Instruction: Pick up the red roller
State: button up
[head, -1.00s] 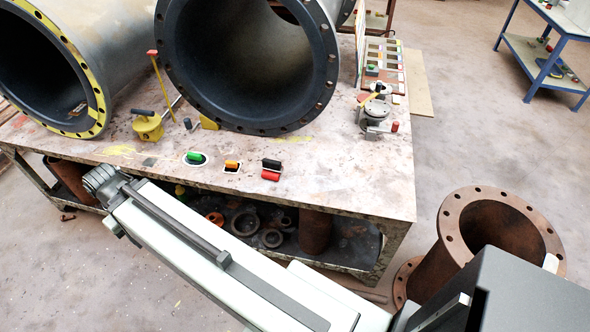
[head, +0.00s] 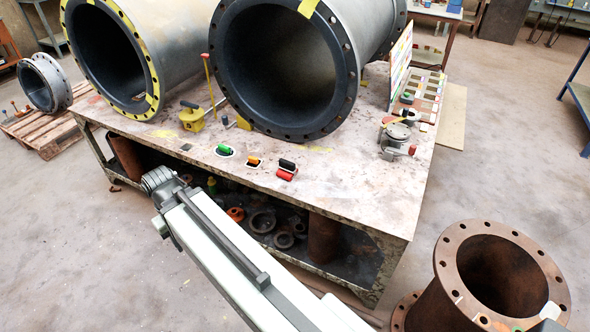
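The red roller (head: 285,174) lies on the worktable (head: 340,200) near its front edge. It is a small red cylinder, just in front of a black roller (head: 287,164). My arm reaches in from the bottom of the head view toward the table's front left. Its far end, where my gripper (head: 162,183) sits, shows as a grey shape in front of the table edge, to the left of the red roller and apart from it. The fingers cannot be made out.
Green (head: 224,150) and orange (head: 253,161) rollers lie left of the red one. Two large flanged pipes (head: 352,85) stand behind. A yellow tool (head: 192,118) and a grey metal device (head: 394,141) are also on the table. A rusty flanged pipe (head: 449,274) stands at the lower right.

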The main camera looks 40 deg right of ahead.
aim_at(288, 171)
jog(key=u, duration=0.1)
jog(key=i, duration=0.95)
jog(key=z, duration=0.1)
